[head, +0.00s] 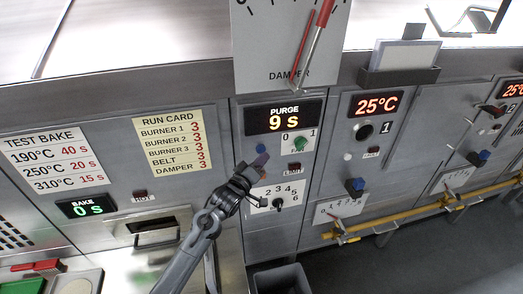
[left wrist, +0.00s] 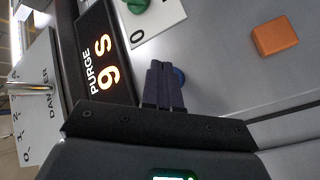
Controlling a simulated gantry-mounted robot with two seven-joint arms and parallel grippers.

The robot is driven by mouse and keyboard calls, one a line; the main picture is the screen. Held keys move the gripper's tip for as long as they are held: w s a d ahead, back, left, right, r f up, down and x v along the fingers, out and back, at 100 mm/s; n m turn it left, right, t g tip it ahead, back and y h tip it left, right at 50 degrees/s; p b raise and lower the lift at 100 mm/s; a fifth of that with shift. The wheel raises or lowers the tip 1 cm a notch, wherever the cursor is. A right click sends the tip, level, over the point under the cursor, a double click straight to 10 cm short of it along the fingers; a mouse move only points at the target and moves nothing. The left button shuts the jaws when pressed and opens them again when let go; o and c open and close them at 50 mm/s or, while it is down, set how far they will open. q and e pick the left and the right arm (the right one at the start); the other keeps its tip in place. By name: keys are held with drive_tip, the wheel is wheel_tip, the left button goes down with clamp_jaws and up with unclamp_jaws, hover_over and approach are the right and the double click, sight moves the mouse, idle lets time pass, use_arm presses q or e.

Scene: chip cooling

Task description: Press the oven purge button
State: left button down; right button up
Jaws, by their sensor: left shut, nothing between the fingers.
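The blue purge button (head: 261,148) sits on the oven panel below the purge display (head: 283,117), which reads 9 s. In the left wrist view the display (left wrist: 99,62) also reads 9 s. My left gripper (head: 259,161) is shut and empty, with its fingertips at the button. In the left wrist view the shut fingers (left wrist: 165,84) cover most of the blue button (left wrist: 180,76); only its edge shows beside them. I cannot tell whether they touch it or whether it is pushed in. My right gripper is not in view.
A green knob (head: 299,143) on a 0–1 plate is just right of the button. A selector knob (head: 278,203) is below. An orange block (left wrist: 275,37) stands out from the panel. A damper gauge (head: 276,45) is above, and a yellow pipe (head: 400,214) runs along the right.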

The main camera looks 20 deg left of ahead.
use_arm(q)
drive_tip(key=s+d+p, duration=0.1)
drive_tip(key=s, duration=0.1)
drive_tip(key=s+d+p, duration=0.2)
drive_tip(key=shift+s, duration=0.1)
idle(0.5)
idle(0.4)
